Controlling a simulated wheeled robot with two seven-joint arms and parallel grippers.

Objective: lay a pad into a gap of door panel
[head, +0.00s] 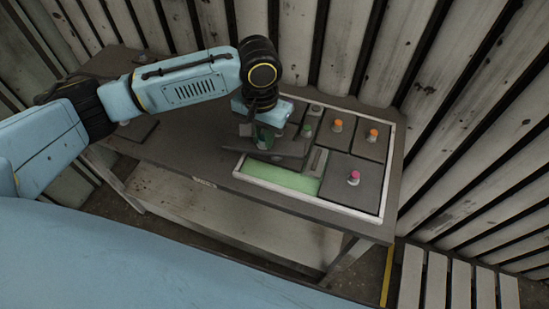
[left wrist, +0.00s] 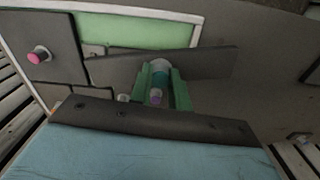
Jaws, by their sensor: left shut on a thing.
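The door panel (head: 388,160) is a white-framed board on the table, with dark pads set in it. A bare green gap (head: 280,178) shows at its front left; it also shows in the left wrist view (left wrist: 135,29). My left gripper (head: 265,138) has green fingers, which show in the left wrist view (left wrist: 162,90). It is shut on the knob of a dark pad (left wrist: 210,62), holding it over the panel's left part, just behind the gap. In the head view this held pad (head: 290,149) looks tilted, and whether it touches the panel cannot be told. My right gripper is not in view.
Seated pads carry a pink knob (head: 353,178), orange knobs (head: 337,125) and a green knob (head: 308,129). Another dark flat piece (head: 137,129) lies at the table's left. A slatted wall (head: 440,80) stands close behind.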

